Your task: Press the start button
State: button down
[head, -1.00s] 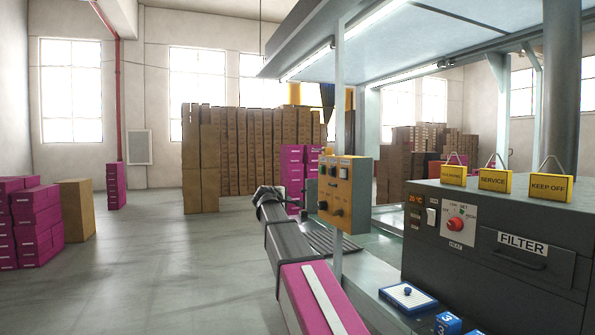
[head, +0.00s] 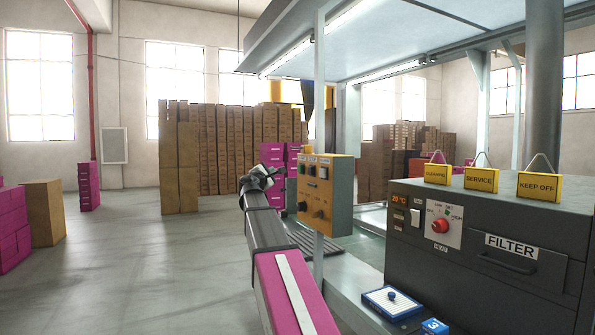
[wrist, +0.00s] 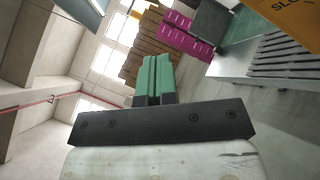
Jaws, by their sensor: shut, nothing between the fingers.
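A yellow-orange control box (head: 340,192) hangs on a thin post left of the grey machine. Its left-hand face carries small buttons along the top and dark knobs lower down; I cannot tell which control is the start button. My gripper (head: 272,178) is just left of this face, apart from it in the picture. In the wrist view its green fingers (wrist: 153,78) are together with nothing between them. That view shows only a corner of an orange-yellow panel (wrist: 296,14) with partly cut-off lettering.
The grey machine (head: 470,235) has a red knob (head: 440,226), a FILTER drawer and yellow signs on top. A blue-white block (head: 392,302) lies on the ledge below. Pink boxes (head: 272,154) and brown cartons (head: 228,150) stand behind.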

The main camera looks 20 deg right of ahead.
aim_at(300, 168)
jog(key=d, duration=0.8)
jog(key=shift+w+d, duration=0.15)
jog(key=shift+d, duration=0.25)
jog(key=shift+d, duration=0.15)
dwell(1.7)
jog(key=shift+d, duration=0.25)
